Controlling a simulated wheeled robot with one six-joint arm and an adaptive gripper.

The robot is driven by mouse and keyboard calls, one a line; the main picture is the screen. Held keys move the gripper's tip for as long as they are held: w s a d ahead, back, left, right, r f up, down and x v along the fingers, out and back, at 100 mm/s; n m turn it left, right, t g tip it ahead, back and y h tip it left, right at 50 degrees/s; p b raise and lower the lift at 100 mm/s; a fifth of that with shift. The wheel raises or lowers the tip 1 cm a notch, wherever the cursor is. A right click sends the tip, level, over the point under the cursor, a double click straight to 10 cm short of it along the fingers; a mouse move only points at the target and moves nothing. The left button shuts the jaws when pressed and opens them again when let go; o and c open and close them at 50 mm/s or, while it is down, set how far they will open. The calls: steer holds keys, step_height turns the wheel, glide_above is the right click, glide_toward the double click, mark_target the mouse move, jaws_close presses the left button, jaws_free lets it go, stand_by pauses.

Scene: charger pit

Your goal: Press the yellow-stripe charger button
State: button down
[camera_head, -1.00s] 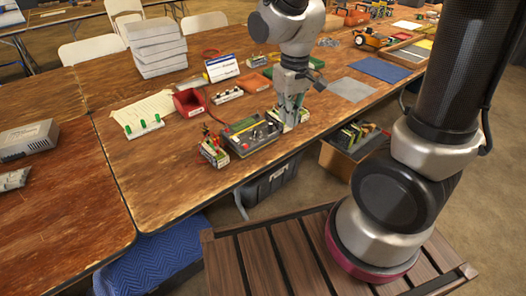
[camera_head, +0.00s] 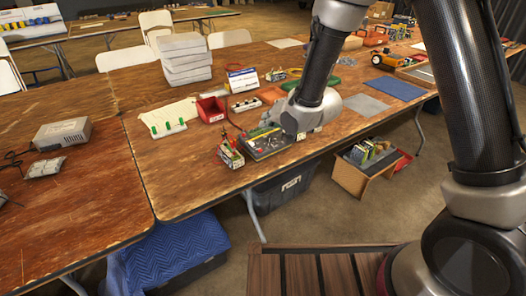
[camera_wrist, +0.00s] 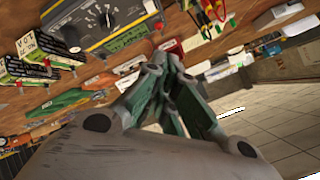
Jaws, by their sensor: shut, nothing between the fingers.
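A dark grey charger box (camera_head: 268,143) with knobs and clips stands near the front edge of the wooden table. I cannot make out which part is the yellow-stripe button. My gripper (camera_wrist: 165,65) has green-padded fingers closed together, with nothing held. It appears apart from the panel, below and right of it in the wrist view. In the head view my wrist hides the fingers and part of the table beside the charger.
A small pack with coloured clips (camera_head: 230,154) stands just left of the charger. A red bin (camera_head: 211,109), a white rack with green pegs (camera_head: 168,129) and a blue-and-white sign (camera_head: 243,79) stand behind.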

steer(key=shift+f, duration=0.1)
glide_above(264, 151)
steer(key=shift+s+f, duration=0.1)
steer(key=shift+f, duration=4.15)
steer(key=shift+f, duration=0.1)
steer(key=shift+f, duration=0.3)
steer(key=shift+a+f, duration=0.1)
steer(key=shift+f, duration=0.25)
steer(key=shift+r, duration=0.75)
